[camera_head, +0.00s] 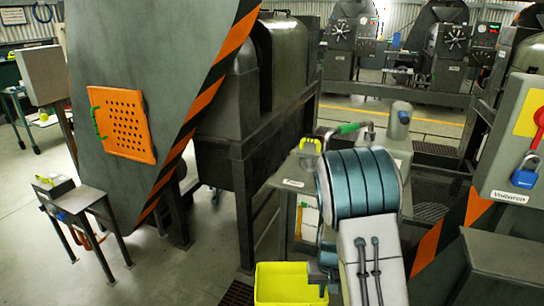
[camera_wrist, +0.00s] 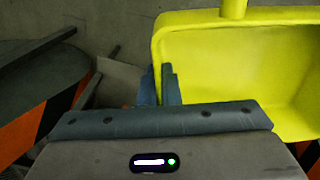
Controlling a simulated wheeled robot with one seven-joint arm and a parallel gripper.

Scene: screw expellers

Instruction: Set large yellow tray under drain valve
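The large yellow tray (camera_head: 288,272) is at the bottom centre of the head view, partly cut off by the frame's edge. In the wrist view the tray (camera_wrist: 240,70) fills the upper right, its hollow side showing. My gripper (camera_wrist: 163,84) has its two fingers close together, one on each side of the tray's left wall. In the head view my gripper (camera_head: 327,262) is at the tray's right edge, its fingertips mostly hidden. A green-handled valve on a bent pipe (camera_head: 350,128) shows just behind my arm; I cannot tell whether it is the drain valve.
A dark metal frame (camera_head: 243,205) stands behind the tray. A small table (camera_head: 82,198) stands at left, and a box with a blue padlock (camera_head: 525,172) at right. Grey floor left of the tray is open.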

